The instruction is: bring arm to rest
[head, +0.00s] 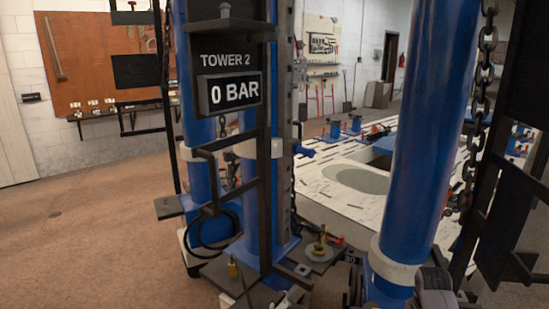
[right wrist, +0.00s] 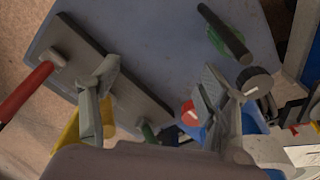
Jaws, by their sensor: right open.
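My right gripper (right wrist: 159,68) shows in the right wrist view, its two grey fingers spread wide apart. It is open and nothing is held between the fingers. A grey-blue panel (right wrist: 160,30) lies beyond the fingers, with a dark grey bar (right wrist: 82,50) slanting across it. I cannot tell how far the fingers are from them. In the head view a rounded grey part at the bottom right looks like part of my arm, but no gripper shows there. My left gripper is in neither view.
Blue tower columns (head: 430,130) stand close in front, with a hanging chain (head: 484,75) and a "0 BAR" display (head: 232,93). A red handle (right wrist: 25,92) and a black rod (right wrist: 224,33) lie around my right gripper. Open floor (head: 90,220) is at the left.

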